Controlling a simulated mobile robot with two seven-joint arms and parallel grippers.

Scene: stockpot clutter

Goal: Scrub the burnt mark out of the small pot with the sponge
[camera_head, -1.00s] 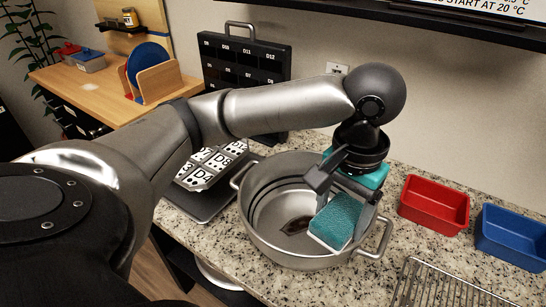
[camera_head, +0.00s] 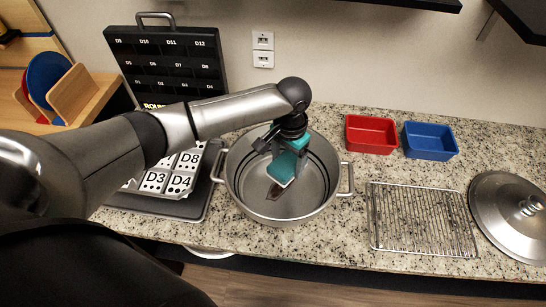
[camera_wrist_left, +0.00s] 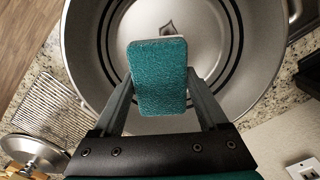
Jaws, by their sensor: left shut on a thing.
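The small steel pot (camera_head: 320,183) stands on the granite counter with its two handles out to the sides. A dark burnt mark (camera_head: 275,191) lies on its floor; it also shows in the left wrist view (camera_wrist_left: 168,27). My left gripper (camera_head: 281,158) is shut on the teal sponge (camera_head: 283,169), which has a pale underside. The sponge is tilted inside the pot's opening, just behind the mark in the head view. My right gripper is not in view.
A wire rack (camera_head: 420,220), a steel lid (camera_head: 508,215), a red bin (camera_head: 371,134) and a blue bin (camera_head: 430,140) are to the right. A dark tray with labelled tiles (camera_head: 178,172) is close on the left. A black labelled panel (camera_head: 165,65) stands behind.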

